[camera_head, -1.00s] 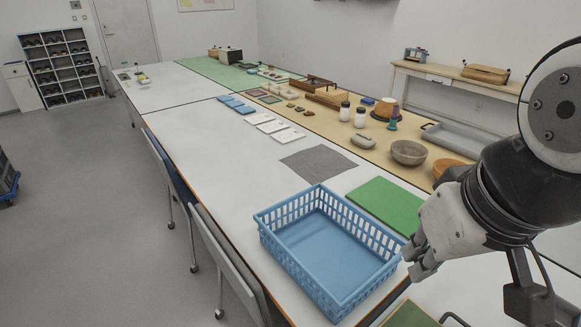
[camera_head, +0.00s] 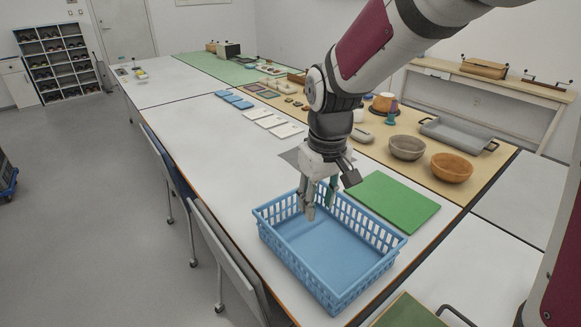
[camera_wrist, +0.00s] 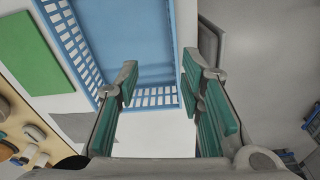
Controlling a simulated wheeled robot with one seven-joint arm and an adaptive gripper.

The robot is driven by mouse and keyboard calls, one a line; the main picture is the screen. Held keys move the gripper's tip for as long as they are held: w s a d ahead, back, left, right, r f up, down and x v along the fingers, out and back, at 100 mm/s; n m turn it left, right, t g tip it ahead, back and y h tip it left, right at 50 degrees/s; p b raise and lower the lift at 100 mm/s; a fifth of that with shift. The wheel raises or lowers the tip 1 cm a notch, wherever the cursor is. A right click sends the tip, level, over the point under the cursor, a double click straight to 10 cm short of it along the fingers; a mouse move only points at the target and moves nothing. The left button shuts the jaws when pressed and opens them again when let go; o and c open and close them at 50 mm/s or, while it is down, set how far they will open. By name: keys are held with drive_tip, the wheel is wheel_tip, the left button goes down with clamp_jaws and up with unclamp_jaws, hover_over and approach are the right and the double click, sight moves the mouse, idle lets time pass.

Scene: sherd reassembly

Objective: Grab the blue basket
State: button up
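The blue basket (camera_head: 325,255) is an empty, open rectangular crate with slotted walls, upright on the white table near its front edge. My gripper (camera_head: 320,205) points down at the basket's far end in the head view, with its fingertips above the basket. In the wrist view my gripper (camera_wrist: 165,88) has its two green-padded fingers wide apart, with nothing held between them. The basket also shows in the wrist view (camera_wrist: 157,96), its short slotted wall lying between the fingertips in the picture. I cannot tell how high the fingertips are above the rim.
A green mat (camera_head: 392,203) lies right of the basket. Wooden and grey bowls (camera_head: 407,147) and a grey tray (camera_head: 458,132) stand beyond it. Chairs (camera_head: 228,262) line the table's left edge.

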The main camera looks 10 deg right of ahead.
drive_tip(key=shift+n+g, duration=0.6)
drive_tip(key=shift+n, duration=0.3)
drive_tip(key=w+a+f, duration=0.1)
drive_tip(key=f, duration=0.5)
drive_tip(key=w+a+f, duration=0.2)
drive_tip(key=f, duration=0.4)
drive_tip(key=w+a+f, duration=0.1)
drive_tip(key=w+f, duration=0.1)
drive_tip(key=f, duration=0.5)
drive_tip(key=shift+w+a, duration=0.15)
drive_tip(key=shift+w, duration=0.05)
drive_tip(key=shift+a+f+p, duration=0.2)
drive_tip(key=shift+f+p, duration=0.2)
drive_tip(key=shift+f, duration=2.55)
clamp_jaws()
